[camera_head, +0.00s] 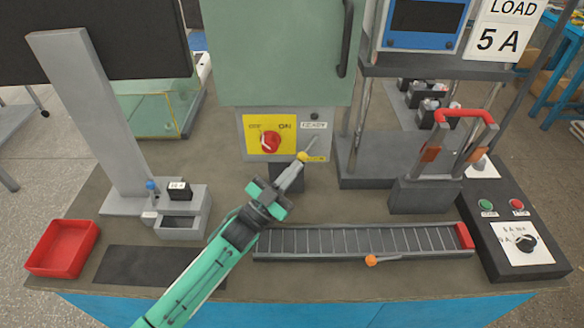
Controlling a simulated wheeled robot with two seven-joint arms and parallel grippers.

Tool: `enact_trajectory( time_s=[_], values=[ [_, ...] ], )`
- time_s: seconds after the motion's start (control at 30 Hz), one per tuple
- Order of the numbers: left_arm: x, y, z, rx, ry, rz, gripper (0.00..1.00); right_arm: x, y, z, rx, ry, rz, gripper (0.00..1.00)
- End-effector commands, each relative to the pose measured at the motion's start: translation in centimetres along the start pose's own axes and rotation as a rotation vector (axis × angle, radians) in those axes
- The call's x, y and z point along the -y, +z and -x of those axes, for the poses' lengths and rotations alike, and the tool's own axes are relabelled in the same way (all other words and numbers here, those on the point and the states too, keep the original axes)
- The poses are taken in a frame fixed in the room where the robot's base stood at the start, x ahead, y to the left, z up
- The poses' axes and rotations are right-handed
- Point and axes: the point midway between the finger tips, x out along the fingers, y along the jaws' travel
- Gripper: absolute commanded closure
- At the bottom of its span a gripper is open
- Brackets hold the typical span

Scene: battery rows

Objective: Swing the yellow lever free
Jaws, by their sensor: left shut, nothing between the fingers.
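The yellow lever's round yellow knob (302,156) shows just below the grey switch panel, at the lower middle of the green cabinet. A thin grey rod runs up and right from near the knob across the panel's lower edge. My left gripper (298,166) comes in from the lower left on its green arm. Its fingers are shut and empty, with the tips right at the knob. I cannot tell whether they touch it. The fingers partly hide the area below the knob. My right gripper is not in view.
A grey stand with a red handle (463,113) and a control box (520,265) are on the right. A red bin (62,248) sits at the left.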

Motion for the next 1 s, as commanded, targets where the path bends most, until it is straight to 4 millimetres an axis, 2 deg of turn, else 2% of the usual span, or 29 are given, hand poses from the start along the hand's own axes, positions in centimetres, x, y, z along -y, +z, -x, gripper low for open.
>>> enact_trajectory(
  time_s=[0.17, 0.73, 1.0],
  values=[
    [0.4, -1.2, -0.8, -0.006, 0.000, -0.002, 1.00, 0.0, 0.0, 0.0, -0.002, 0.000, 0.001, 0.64],
    [4.4, -12.1, -7.5, -0.008, 0.001, -0.003, 1.00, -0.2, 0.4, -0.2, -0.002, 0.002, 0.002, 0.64],
    [5.7, -15.4, -9.7, -0.003, 0.001, -0.001, 1.00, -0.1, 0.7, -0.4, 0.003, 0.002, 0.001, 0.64]
  ],
)
